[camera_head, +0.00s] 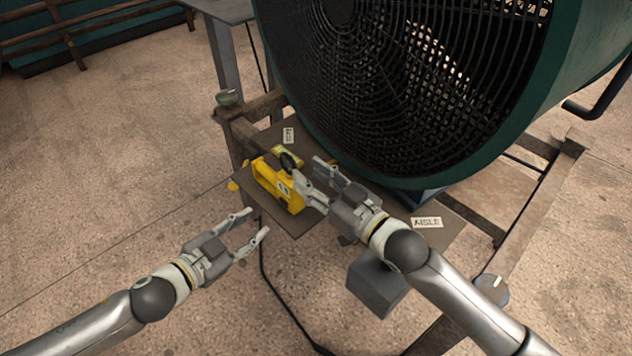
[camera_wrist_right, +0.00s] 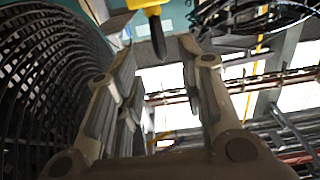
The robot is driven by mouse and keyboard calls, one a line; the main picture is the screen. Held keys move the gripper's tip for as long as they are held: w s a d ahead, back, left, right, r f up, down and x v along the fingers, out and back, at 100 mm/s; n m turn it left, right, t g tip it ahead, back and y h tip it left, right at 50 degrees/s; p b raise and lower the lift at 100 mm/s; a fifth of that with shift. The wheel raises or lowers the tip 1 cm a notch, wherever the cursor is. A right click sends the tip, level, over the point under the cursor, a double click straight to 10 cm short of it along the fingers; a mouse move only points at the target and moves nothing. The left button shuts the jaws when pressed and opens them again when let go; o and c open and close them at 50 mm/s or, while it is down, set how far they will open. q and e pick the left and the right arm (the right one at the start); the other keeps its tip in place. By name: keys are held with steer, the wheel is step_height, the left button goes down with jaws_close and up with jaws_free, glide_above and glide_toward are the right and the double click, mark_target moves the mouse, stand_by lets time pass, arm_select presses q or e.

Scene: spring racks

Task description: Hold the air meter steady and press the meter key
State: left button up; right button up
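The yellow air meter (camera_head: 268,182) sits on a dark plate in front of the big fan. It has a dark round part on top and a small pale label on its side facing me. My left gripper (camera_head: 254,222) is open and empty, in front of the meter and apart from it. My right gripper (camera_head: 309,174) is open at the meter's right side. One finger overlaps the meter, and I cannot tell whether it touches. In the right wrist view a yellow part (camera_wrist_right: 142,4) with a dark tip shows beyond the spread fingers (camera_wrist_right: 157,60). I cannot make out the meter key.
The large green fan (camera_head: 400,90) with a dark wire grille stands close behind the meter and right gripper. An "AISLE" label (camera_head: 426,222) lies on the plate at right. A grey box (camera_head: 376,287) is below the right arm. A small greenish cup (camera_head: 228,97) stands on the frame corner.

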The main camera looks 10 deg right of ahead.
mark_target(282, 155)
steer(key=x, duration=0.9)
steer(key=shift+w+a, duration=0.2)
steer(key=shift+a, duration=0.05)
jaws_close()
stand_by(2.3)
arm_select(q)
jaws_close()
stand_by(1.3)
